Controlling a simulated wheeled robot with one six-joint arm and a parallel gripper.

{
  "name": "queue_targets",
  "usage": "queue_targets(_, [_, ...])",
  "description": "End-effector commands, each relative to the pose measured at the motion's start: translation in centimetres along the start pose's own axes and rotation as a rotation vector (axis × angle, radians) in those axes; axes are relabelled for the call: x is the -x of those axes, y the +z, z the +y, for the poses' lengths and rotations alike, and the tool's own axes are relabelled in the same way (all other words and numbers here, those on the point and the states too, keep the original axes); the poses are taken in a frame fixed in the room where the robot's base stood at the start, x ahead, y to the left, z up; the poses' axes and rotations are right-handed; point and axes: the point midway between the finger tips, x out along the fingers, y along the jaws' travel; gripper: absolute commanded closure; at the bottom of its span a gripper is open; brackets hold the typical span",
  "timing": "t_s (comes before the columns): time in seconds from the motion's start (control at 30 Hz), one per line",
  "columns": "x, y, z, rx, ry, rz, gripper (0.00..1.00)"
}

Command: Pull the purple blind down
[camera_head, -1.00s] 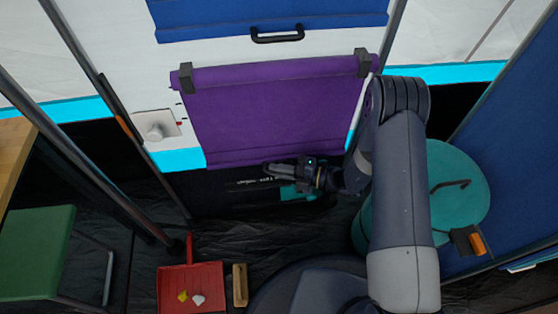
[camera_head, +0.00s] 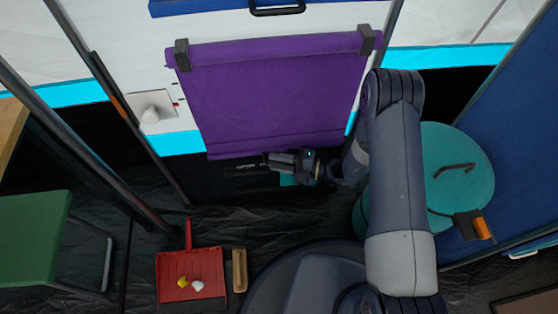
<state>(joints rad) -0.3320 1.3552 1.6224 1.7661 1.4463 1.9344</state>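The purple blind (camera_head: 272,100) hangs from a roll between two dark brackets on the white wall. It is partly unrolled, and its lower edge is at about the height where the cyan wall stripe ends. My gripper (camera_head: 270,162) points left at the blind's lower edge, right of its middle. Its dark fingers overlap or lie just below that edge in the picture. I cannot tell whether they hold it, as the fingers are small and dark against a black background.
A blue blind with a black handle (camera_head: 277,10) is above. A teal barrel (camera_head: 455,180) stands right of my arm. A green stool (camera_head: 32,235) and a metal pole (camera_head: 85,165) are left.

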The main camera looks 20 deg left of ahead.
Motion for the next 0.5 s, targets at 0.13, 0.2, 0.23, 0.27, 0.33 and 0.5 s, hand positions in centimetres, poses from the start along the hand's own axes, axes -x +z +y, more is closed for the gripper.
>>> queue_targets(0.13, [0.0, 0.0, 0.1, 0.002, 0.003, 0.0, 0.67])
queue_targets(0.2, [0.0, 0.0, 0.2, 0.003, 0.003, 0.0, 0.67])
queue_targets(0.23, [0.0, 0.0, 0.3, 0.003, 0.003, 0.0, 0.67])
queue_targets(0.27, [0.0, 0.0, 0.4, 0.003, 0.004, 0.001, 0.67])
queue_targets(0.33, [0.1, -0.1, 1.1, 0.004, 0.004, 0.001, 0.67])
queue_targets(0.5, [0.4, -0.8, 4.2, 0.005, 0.004, 0.001, 0.67])
